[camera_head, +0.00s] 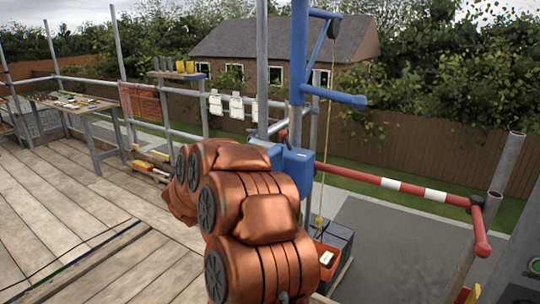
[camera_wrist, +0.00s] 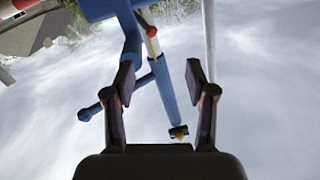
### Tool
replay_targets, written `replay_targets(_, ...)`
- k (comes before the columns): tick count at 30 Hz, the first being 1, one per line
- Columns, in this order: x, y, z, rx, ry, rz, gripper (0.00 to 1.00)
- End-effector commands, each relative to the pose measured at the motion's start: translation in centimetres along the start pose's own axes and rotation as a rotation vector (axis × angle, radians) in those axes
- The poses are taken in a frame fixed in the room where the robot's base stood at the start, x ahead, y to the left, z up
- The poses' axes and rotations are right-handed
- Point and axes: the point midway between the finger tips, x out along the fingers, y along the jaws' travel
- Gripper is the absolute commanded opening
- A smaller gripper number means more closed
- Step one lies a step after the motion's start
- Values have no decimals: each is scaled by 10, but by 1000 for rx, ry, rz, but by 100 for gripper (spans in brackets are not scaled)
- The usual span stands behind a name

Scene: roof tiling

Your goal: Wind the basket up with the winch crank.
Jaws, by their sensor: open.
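The blue winch housing (camera_head: 298,168) is on the blue hoist post (camera_head: 299,50), partly behind my copper-coloured arm. A small red piece beside the post (camera_head: 283,134) may be the crank grip; the rest of the crank is hidden. The orange-red basket (camera_head: 327,262) is low down beyond the platform edge, under the hanging rope (camera_head: 320,190). My gripper (camera_wrist: 160,75) is open, with nothing visible between its fingers. In the wrist view blue hoist parts (camera_wrist: 162,85) and a short red-tipped piece (camera_wrist: 149,30) show beyond the fingers. The head view hides my gripper behind my arm.
A red-and-white barrier bar (camera_head: 400,187) spans the opening at the right, near grey scaffold tubes (camera_head: 487,225). A workbench (camera_head: 75,104) stands at the far left. The plank deck (camera_head: 70,200) at left is mostly clear.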

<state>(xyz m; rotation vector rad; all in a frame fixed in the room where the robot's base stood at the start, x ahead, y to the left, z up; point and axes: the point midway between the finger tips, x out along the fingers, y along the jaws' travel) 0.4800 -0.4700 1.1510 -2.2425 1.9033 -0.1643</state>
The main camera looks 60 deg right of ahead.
Motion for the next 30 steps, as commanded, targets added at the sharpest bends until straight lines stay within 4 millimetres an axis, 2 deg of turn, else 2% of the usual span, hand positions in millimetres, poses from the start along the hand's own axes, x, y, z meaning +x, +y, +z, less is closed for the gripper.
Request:
replay_targets(1,6,12,-2,-8,22,42,56)
replay_targets(3,10,24,-4,-17,44,80,56)
replay_targets(6,14,33,-7,-24,64,112,56)
replay_targets(11,27,36,-10,-24,70,121,56)
replay_targets(21,72,41,-12,-25,66,118,56)
replay_targets(30,90,42,-14,-22,68,115,56)
